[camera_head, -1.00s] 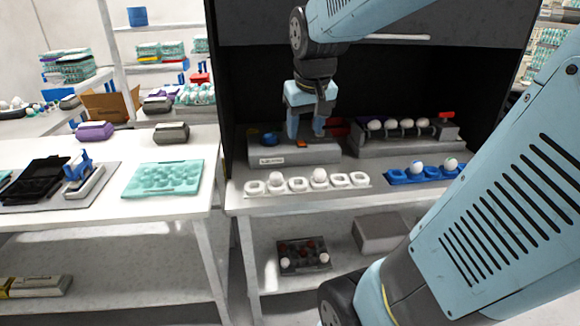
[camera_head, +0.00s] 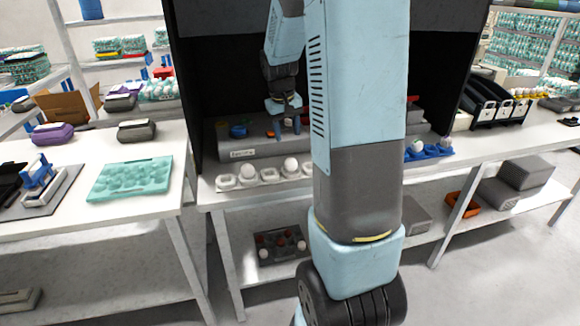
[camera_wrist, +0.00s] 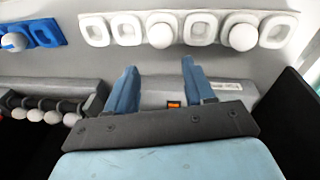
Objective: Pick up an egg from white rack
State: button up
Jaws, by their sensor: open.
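The white rack (camera_head: 226,184) stands along the front edge of the shelf in the dark cabinet. Two white eggs sit in its slots, a left one (camera_head: 248,172) and a right one (camera_head: 290,165). My arm hides its right part in the head view. In the wrist view the whole white rack (camera_wrist: 220,14) shows along the top, with one egg (camera_wrist: 160,35) near the middle and another egg (camera_wrist: 243,37) to its right; the other slots look empty. My gripper (camera_wrist: 159,65) is open and empty. Its fingers point toward the rack, apart from the eggs.
A grey box (camera_head: 240,149) with an orange switch (camera_wrist: 174,104) is behind the white rack. A blue rack (camera_head: 433,152) with an egg (camera_head: 416,146) is to the right. Several eggs (camera_wrist: 52,117) sit in a grey holder. A teal tray (camera_head: 130,180) lies on the left table.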

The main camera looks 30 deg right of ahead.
aim_at(290, 159)
jog(key=f, duration=0.4)
jog(key=d+f, duration=0.1)
jog(key=f, duration=0.7)
jog(key=shift+w+d+f, duration=0.1)
jog(key=shift+w+d, duration=0.2)
jog(key=shift+w, duration=0.05)
jog(key=shift+c, duration=0.4)
jog(key=shift+c, duration=1)
